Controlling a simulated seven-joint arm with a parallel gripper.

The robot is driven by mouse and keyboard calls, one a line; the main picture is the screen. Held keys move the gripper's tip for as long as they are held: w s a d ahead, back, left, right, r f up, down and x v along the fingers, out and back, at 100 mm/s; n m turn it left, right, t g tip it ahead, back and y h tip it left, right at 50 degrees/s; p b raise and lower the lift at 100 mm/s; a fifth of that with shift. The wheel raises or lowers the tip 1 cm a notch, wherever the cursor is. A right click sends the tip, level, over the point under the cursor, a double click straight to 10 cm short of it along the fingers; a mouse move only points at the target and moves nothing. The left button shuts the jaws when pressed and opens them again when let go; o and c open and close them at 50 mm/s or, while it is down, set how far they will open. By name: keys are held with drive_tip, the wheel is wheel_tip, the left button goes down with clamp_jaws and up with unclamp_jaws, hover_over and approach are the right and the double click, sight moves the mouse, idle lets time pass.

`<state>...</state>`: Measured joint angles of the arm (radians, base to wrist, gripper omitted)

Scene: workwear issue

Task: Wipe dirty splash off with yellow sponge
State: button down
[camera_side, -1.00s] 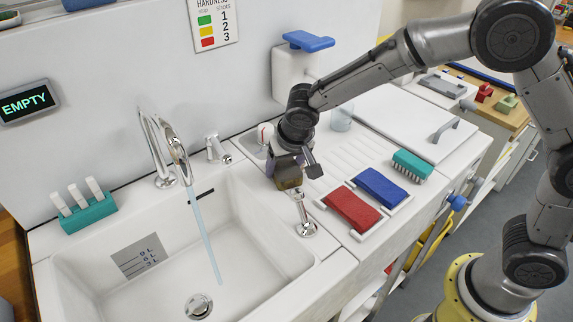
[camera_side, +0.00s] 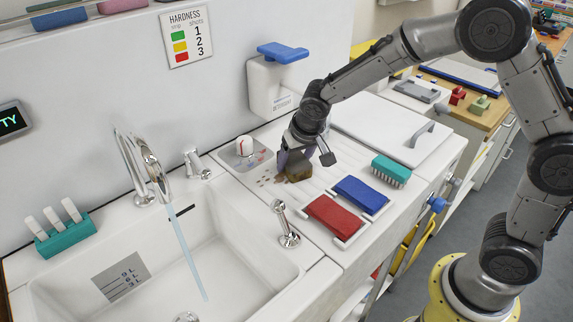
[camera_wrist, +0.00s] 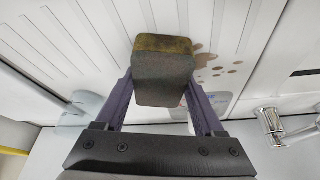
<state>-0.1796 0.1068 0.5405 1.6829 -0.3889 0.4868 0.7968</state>
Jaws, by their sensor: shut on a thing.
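My gripper (camera_side: 296,158) is shut on a sponge (camera_side: 298,172) over the ribbed white drainboard. The sponge looks dark brownish, with a dull yellow-brown end; it also fills the middle of the wrist view (camera_wrist: 163,80) between my fingers. A dirty splash (camera_side: 266,181) of brown spots lies on the drainboard just left of the sponge. In the wrist view the splash (camera_wrist: 212,67) shows to the right of the sponge, partly hidden by it. I cannot tell whether the sponge touches the board.
A chrome lever (camera_side: 285,224) stands at the sink's edge, in front of the splash. Red (camera_side: 334,217) and blue (camera_side: 361,194) pads and a teal brush (camera_side: 391,169) lie to the right. Water runs from the tap (camera_side: 152,170) into the sink (camera_side: 240,245). A white dispenser (camera_side: 268,85) hangs behind.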

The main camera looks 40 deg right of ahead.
drive_tip(key=shift+d, duration=0.35)
drive_tip(key=shift+a+r, duration=0.1)
drive_tip(key=shift+r, duration=3.95)
drive_tip(key=c, duration=0.5)
unclamp_jaws()
clamp_jaws()
drive_tip(key=shift+w, duration=0.2)
